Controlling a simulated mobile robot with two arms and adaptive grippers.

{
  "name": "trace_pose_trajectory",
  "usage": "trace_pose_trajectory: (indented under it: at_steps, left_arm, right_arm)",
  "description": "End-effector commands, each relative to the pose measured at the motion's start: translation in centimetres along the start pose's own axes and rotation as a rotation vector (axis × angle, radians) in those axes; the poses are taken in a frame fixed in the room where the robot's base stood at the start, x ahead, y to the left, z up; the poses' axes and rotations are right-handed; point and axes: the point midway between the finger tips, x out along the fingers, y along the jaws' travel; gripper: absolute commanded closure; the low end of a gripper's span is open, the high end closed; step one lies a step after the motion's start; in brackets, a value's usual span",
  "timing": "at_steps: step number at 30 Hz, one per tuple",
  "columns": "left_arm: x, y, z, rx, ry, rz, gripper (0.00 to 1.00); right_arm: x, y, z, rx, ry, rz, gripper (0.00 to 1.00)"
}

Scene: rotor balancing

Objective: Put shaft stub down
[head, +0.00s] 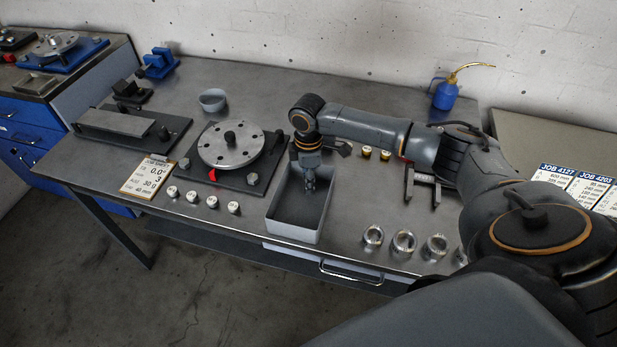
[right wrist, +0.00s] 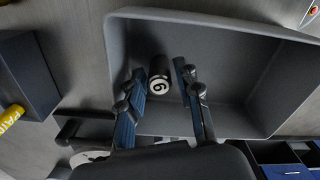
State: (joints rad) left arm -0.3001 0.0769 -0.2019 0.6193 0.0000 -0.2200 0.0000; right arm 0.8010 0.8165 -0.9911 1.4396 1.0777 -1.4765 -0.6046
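The shaft stub (right wrist: 159,73) is a short dark cylinder with a pale end face marked 6 or 9. It shows in the right wrist view over the floor of a grey bin (right wrist: 285,75). My right gripper (right wrist: 161,78) has a fingertip on each side of it, with narrow gaps showing, so it looks slightly open. Whether the stub rests on the bin floor is unclear. In the head view my right gripper (head: 310,184) points down into the grey bin (head: 291,232), and the stub cannot be made out. My left gripper is not in view.
A round drilled rotor disc (head: 230,149) on a dark base stands left of the bin. Several small metal pieces (head: 212,201) lie in front of it. Several metal rings (head: 404,240) stand right of the bin. A blue oil can (head: 445,95) is at the back right.

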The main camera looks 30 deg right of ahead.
Motion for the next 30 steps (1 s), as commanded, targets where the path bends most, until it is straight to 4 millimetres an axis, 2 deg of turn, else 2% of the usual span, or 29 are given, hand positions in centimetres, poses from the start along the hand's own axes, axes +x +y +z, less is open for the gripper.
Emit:
trace_pose_trajectory:
  at_steps: [9,13,17,24,30]
  left_arm:
    - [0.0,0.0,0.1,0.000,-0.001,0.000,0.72]
    - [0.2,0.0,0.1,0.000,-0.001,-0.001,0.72]
    - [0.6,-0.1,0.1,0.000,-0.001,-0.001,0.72]
    - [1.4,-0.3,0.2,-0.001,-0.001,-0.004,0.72]
    - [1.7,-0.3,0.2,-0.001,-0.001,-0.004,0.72]
  right_arm:
    - [-0.1,0.0,0.0,0.000,0.000,0.000,0.54]
    - [-0.8,0.1,0.0,0.001,0.001,0.001,0.54]
    - [-2.9,0.1,0.0,0.000,0.002,0.004,0.54]
    - [-8.1,0.1,-0.1,0.000,0.003,0.003,0.54]
    - [-11.2,0.1,0.0,0.001,0.001,0.000,0.54]
